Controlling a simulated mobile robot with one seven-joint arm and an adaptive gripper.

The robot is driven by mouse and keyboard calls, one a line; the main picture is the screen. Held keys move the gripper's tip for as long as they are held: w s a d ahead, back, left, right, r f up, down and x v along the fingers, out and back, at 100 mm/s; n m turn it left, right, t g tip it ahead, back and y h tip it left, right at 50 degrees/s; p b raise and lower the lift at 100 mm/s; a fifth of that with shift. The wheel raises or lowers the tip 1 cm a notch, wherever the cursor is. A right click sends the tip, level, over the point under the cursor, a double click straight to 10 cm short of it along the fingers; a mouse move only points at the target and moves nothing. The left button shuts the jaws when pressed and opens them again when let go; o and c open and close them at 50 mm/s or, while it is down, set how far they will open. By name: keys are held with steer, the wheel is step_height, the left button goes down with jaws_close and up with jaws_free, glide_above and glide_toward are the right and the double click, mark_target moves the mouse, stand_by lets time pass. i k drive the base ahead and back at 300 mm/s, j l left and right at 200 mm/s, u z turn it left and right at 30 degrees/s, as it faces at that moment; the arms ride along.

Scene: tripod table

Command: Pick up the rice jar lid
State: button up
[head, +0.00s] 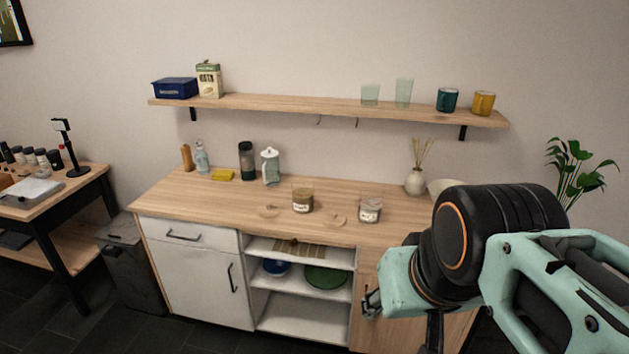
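Two glass jars stand on the wooden counter. One jar (303,200) has brownish contents and a pale label. The other jar (370,209) has paler, whitish contents and a label too small to read. A flat, round, light wooden lid (268,211) lies left of the brownish jar. A second similar lid (335,220) lies between the jars, nearer the front edge. I cannot tell for certain which lid is the rice jar's. My arm is at the lower right, apart from jars and lids. A small part of my gripper (372,301) seems to show before the cabinet; its fingers are unclear.
A wall shelf (330,111) with cups, glasses and tins hangs above the counter (220,197). A vase (415,182) and bowl are at the right. The front left counter is clear.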

mark_target(332, 219)
steer(key=i+j+z, duration=0.15)
steer(key=i+j, duration=0.25)
steer(key=i, duration=0.25)
steer(key=i+j+z, duration=0.2)
steer(key=i+j, duration=0.3)
steer(key=i, duration=0.15)
